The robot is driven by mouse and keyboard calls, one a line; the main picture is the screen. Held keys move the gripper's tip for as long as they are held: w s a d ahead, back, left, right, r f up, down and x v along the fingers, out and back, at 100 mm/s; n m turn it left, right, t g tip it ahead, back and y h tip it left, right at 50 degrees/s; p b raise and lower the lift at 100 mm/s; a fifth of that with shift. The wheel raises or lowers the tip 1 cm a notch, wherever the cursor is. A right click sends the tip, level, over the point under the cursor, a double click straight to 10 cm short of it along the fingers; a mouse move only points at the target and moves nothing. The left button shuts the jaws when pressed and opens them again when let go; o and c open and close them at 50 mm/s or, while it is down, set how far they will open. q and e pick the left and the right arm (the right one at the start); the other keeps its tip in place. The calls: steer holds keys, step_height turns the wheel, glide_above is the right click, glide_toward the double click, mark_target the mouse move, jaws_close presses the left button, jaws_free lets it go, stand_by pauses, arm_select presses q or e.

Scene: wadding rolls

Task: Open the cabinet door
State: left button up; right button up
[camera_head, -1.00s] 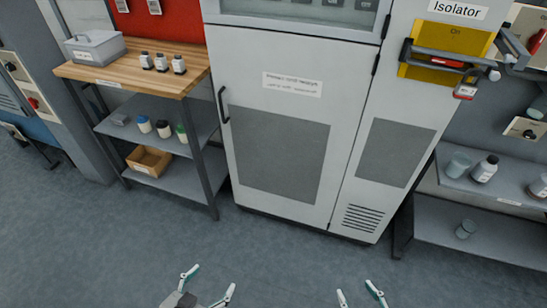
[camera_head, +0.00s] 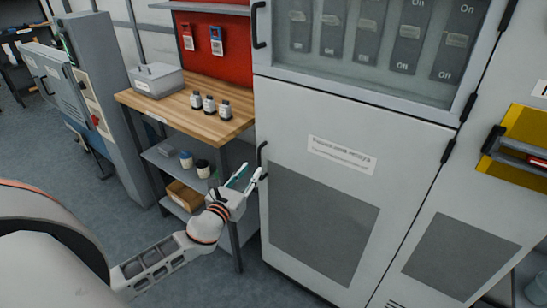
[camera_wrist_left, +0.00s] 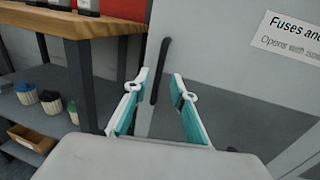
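The light grey cabinet door (camera_head: 318,205) stands shut in the head view, with a label and a dark grey panel on it. Its black vertical handle (camera_head: 262,158) is on the door's left edge. My left gripper (camera_head: 248,174) is open at the handle's lower left in the head view. In the left wrist view its white and teal fingertips (camera_wrist_left: 160,77) are spread, with the handle (camera_wrist_left: 161,70) appearing between and beyond them. I cannot tell whether they touch it. My right gripper is out of view.
A wooden-topped shelf unit (camera_head: 170,112) with several bottles and a grey box (camera_head: 158,80) stands close left of the door. A glazed switch compartment (camera_head: 375,40) is above the door. Open floor lies in front at the lower left.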

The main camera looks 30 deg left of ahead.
mark_target(259, 161)
arm_select(q)
steer(key=w, duration=0.4)
steer(key=w+a, duration=0.1)
steer(key=w, duration=0.2)
steer(key=shift+w, duration=0.1)
steer(key=shift+d, duration=0.1)
jaws_close()
